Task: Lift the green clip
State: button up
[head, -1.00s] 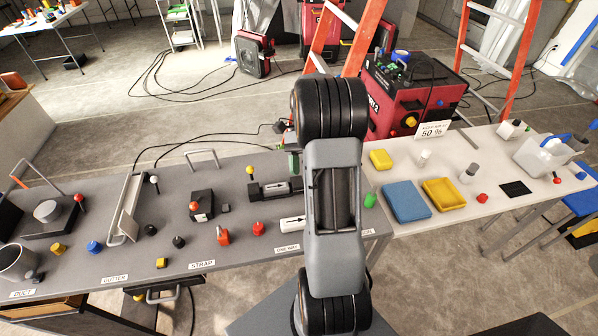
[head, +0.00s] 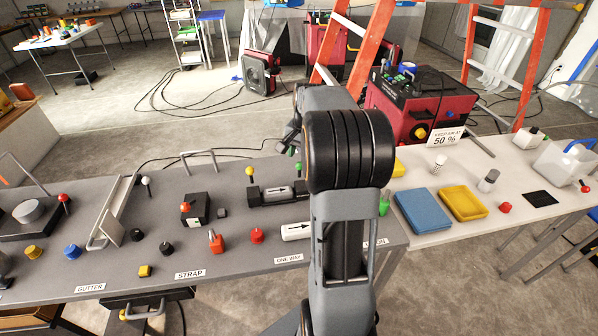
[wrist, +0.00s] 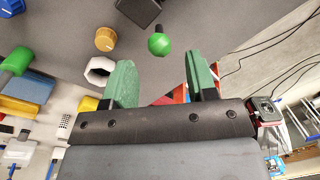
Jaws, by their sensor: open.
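A green ball-topped piece (head: 299,168) stands at the back edge of the grey bench, just right of a dark block fixture. In the wrist view a green ball on a short dark stem (wrist: 159,44) shows beyond and between my fingertips. I cannot tell for sure that this is the green clip. A green cylinder (head: 384,207) stands near the bench's right end, and a green piece (wrist: 17,60) shows at the wrist view's left. My gripper (wrist: 160,62) is open, its two green-padded fingers apart with nothing between them. In the head view my arm hides part of the bench.
A black clamp-like fixture (head: 278,192) and a white one-way piece (head: 297,231) lie close by. A blue tray (head: 423,211) and a yellow tray (head: 462,203) are on the white table. A red machine (head: 418,105) and orange ladder (head: 355,45) stand behind.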

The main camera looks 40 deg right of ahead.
aim_at(300, 165)
jog(key=f, duration=0.7)
jog(key=shift+w+a+f, duration=0.1)
jog(key=shift+w+a, duration=0.1)
jog(key=shift+w, duration=0.05)
